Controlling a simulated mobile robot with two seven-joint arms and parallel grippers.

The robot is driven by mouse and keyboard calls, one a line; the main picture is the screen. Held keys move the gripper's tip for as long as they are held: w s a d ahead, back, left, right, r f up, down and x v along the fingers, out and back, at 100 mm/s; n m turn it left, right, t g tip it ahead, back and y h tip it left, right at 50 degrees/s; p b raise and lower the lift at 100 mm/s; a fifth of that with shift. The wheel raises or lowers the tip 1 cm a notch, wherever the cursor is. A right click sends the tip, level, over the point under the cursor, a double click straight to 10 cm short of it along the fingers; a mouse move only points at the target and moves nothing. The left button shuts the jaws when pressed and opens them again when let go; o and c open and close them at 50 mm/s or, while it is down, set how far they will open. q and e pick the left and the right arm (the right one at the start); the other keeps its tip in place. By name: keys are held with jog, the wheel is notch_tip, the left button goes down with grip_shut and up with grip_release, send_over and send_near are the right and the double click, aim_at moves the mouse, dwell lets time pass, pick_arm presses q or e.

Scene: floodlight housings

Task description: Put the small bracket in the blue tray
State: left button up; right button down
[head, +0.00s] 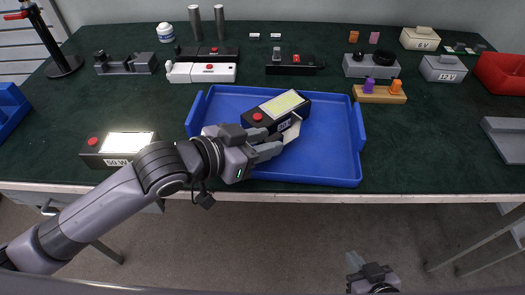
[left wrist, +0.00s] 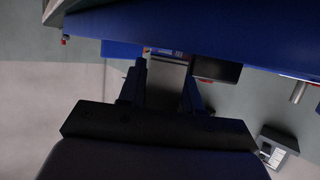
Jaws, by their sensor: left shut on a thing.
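The blue tray (head: 325,165) lies at the middle front of the table. A dark floodlight housing with a lit yellowish panel and a red knob (head: 264,119) is in its middle. My left gripper (head: 271,142) is over the tray, just in front of this housing, and is shut on a small pale grey piece, apparently the small bracket (head: 293,130). A grey piece (left wrist: 167,76) also shows between the fingers in the left wrist view, which is dark. Whether the piece touches the tray or housing I cannot tell. My right gripper (head: 366,270) is low, in front of the table; its fingers are unclear.
Another lit housing marked 50 W (head: 119,146) stands left of the tray. Behind are dark and white housings (head: 208,73), a wooden block with purple and orange pegs (head: 380,95), and grey boxes (head: 443,68). A red bin (head: 503,75) is at right.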

pick_arm(q)
notch_tip(320, 180, down, 2)
jog(key=shift+f, duration=0.35)
jog(key=shift+f, duration=0.1)
